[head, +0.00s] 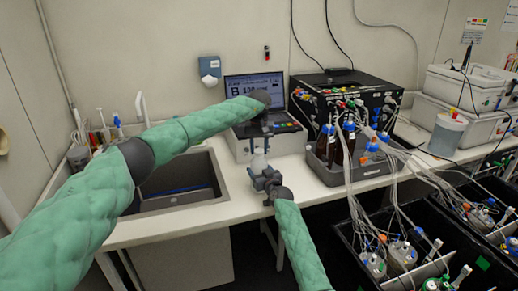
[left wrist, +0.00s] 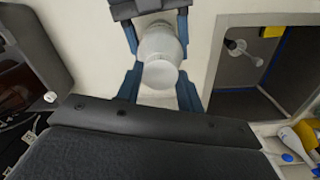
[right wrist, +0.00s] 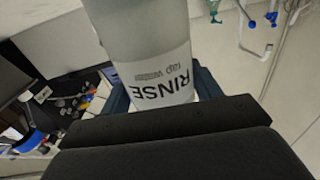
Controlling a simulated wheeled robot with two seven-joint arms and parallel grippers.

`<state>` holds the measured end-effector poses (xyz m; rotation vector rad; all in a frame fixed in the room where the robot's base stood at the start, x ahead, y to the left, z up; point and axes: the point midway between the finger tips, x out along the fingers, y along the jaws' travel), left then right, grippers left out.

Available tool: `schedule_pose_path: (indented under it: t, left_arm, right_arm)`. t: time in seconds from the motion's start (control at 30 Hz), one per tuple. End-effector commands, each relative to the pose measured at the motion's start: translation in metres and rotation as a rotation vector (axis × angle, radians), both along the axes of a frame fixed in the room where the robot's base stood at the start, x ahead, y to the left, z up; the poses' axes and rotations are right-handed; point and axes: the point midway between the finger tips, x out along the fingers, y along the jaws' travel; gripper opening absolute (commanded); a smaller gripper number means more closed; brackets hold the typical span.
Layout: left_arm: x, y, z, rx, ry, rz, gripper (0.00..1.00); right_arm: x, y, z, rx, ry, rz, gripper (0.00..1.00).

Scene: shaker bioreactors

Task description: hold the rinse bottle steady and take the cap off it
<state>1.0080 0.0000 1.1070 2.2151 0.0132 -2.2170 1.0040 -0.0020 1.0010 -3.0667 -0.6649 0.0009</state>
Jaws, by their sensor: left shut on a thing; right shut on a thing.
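The rinse bottle (head: 259,162) is pale and upright just in front of the bench's edge. My right gripper (head: 265,178) is shut on its body from the front. In the right wrist view, the bottle (right wrist: 140,35) has a white label reading "RINSE tap water", upside down, between the fingers. My left gripper (head: 256,146) points down over the bottle's top. I cannot tell whether cap and bottle touch.
A sink (head: 180,185) is on the left. A laptop (head: 255,88) on a grey box stands behind the grippers. A dark tray of bottles (head: 325,172) with many tubes is close on the right. Black bins (head: 350,240) stand at lower right.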

Motion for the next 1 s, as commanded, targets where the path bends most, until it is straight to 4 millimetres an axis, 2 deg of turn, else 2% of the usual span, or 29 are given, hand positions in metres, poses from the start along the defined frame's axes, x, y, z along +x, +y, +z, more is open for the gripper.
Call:
schedule_pose_path:
  t: [1.0]
  left_arm:
    - [-0.0002, 0.0005, 0.0007, 0.002, -0.003, 1.448, 0.10]
  right_arm:
    - [0.0001, -0.0007, -0.0003, 0.000, 0.000, -0.001, 0.00]
